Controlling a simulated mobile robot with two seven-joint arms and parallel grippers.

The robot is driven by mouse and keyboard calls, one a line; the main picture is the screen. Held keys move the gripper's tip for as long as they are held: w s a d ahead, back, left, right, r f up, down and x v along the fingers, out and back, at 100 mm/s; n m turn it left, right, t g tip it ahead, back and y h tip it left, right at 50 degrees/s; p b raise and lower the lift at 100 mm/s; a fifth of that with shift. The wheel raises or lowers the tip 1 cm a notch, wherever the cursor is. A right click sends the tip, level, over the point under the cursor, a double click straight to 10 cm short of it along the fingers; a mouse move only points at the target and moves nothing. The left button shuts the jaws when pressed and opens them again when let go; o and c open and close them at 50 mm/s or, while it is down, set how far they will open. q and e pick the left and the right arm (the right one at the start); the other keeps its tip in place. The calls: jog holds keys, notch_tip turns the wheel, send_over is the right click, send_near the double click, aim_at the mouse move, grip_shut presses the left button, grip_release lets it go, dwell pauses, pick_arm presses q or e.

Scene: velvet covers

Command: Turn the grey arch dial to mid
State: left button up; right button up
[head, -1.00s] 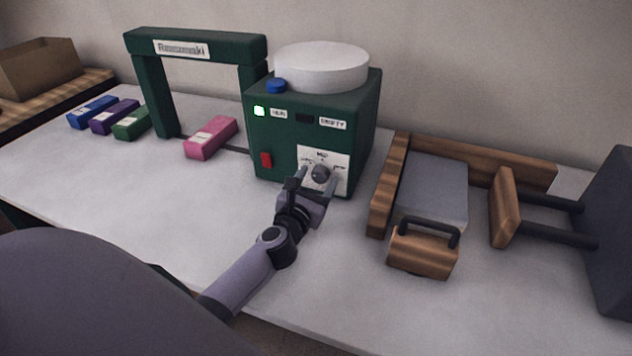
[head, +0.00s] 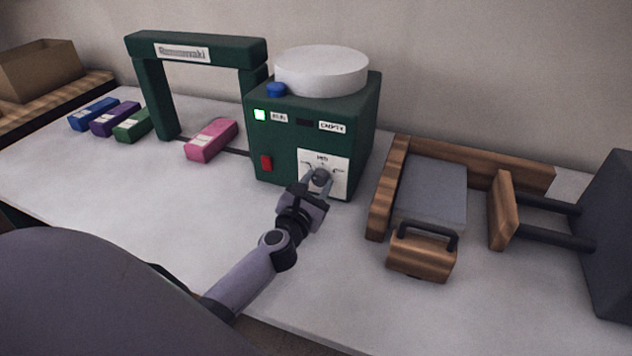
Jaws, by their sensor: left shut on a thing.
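The grey dial (head: 321,177) sits on a white plate (head: 338,182) low on the front of the green machine (head: 287,142). The plate carries the label MID above the dial, with small labels to each side. My left gripper (head: 318,180) is shut on the dial, one finger on each side of it. The fingers partly hide the dial, and I cannot tell which label its pointer faces. A green arch (head: 197,47) with a name plate stands to the left of the machine. My right gripper is not in view.
A red switch (head: 266,162), a lit green lamp (head: 259,115) and a blue button (head: 276,89) are on the machine. A pink block (head: 211,140) lies left. A wooden fixture (head: 388,190) and handled block (head: 422,256) stand right. The table front is clear.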

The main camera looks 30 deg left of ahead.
pick_arm(q)
jog(key=m+p, duration=0.2)
jog(key=m, duration=0.3)
jog(key=shift+p, duration=0.35)
jog(key=m, duration=0.2)
jog(key=shift+m+p, duration=0.4)
jog(key=shift+f+m, duration=0.1)
jog(key=shift+m, duration=1)
jog(key=shift+p, duration=0.3)
jog(key=o, duration=1.1)
jog(key=shift+c, duration=0.2)
jog(key=shift+v, duration=3.6)
